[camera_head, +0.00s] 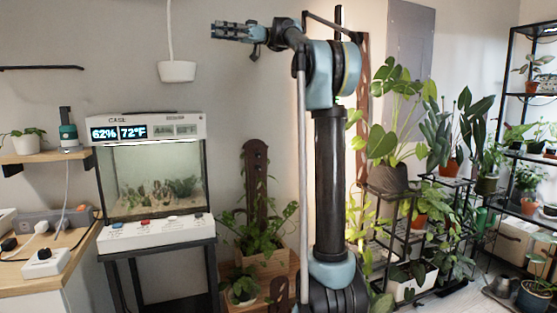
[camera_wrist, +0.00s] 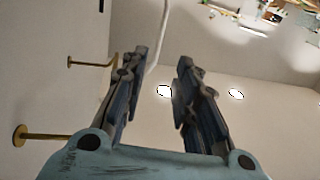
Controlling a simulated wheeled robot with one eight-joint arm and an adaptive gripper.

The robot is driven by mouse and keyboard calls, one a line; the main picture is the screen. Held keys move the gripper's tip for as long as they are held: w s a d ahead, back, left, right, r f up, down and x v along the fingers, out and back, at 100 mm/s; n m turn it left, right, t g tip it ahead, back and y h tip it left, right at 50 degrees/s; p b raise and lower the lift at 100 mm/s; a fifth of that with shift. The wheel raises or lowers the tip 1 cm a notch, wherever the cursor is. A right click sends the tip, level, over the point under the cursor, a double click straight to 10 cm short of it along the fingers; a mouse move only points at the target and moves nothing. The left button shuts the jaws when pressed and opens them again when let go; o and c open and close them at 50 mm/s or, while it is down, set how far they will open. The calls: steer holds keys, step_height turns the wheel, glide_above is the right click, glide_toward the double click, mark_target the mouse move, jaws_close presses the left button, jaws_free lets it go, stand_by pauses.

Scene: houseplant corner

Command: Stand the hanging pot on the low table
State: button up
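My gripper (camera_head: 213,31) is raised to the right of the cord and above the pot, pointing left, apart from both. In the wrist view my gripper (camera_wrist: 161,57) has its two fingers spread with nothing between them. A pale cord (camera_wrist: 160,35) passes beyond the fingertips there; the pot itself is not clear in that view. I cannot make out which piece is the low table.
A lit glass case (camera_head: 152,175) stands below the pot on a black frame. A wooden counter (camera_head: 60,258) with plugs is at left. Plants and black racks (camera_head: 510,120) fill the right. A wooden planter (camera_head: 265,262) stands low behind my arm. Brass wall hooks (camera_wrist: 45,135) show in the wrist view.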

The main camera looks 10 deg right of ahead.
steer(key=shift+f, duration=0.1)
steer(key=s+d+f+m+t+h, duration=0.2)
steer(key=s+f, duration=0.6)
steer(key=f, duration=1)
steer(key=s+d+f+m+t+h, duration=0.3)
steer(key=s+d+f+m+h, duration=0.3)
steer(key=f, duration=1.2)
steer(key=s+d+f+m+t+h, duration=0.3)
steer(key=s+d+f+m, duration=0.5)
steer(key=f, duration=1.1)
steer(key=s+m+h, duration=0.1)
steer(key=m, duration=0.1)
steer(key=shift+s+m, duration=0.3)
steer(key=shift+s, duration=0.05)
steer(key=shift+o, duration=0.3)
steer(key=s+d+f+m+t+h, duration=0.1)
steer(key=s+d+f+m+h, duration=0.1)
steer(key=f, duration=0.6)
steer(key=s+d+f+m+h, duration=0.2)
steer(key=s+d+f, duration=0.2)
steer(key=d+f, duration=0.3)
steer(key=shift+s+f+t, duration=0.4)
steer(key=shift+f, duration=0.15)
steer(key=shift+d+f, duration=0.15)
steer(key=shift+d, duration=0.05)
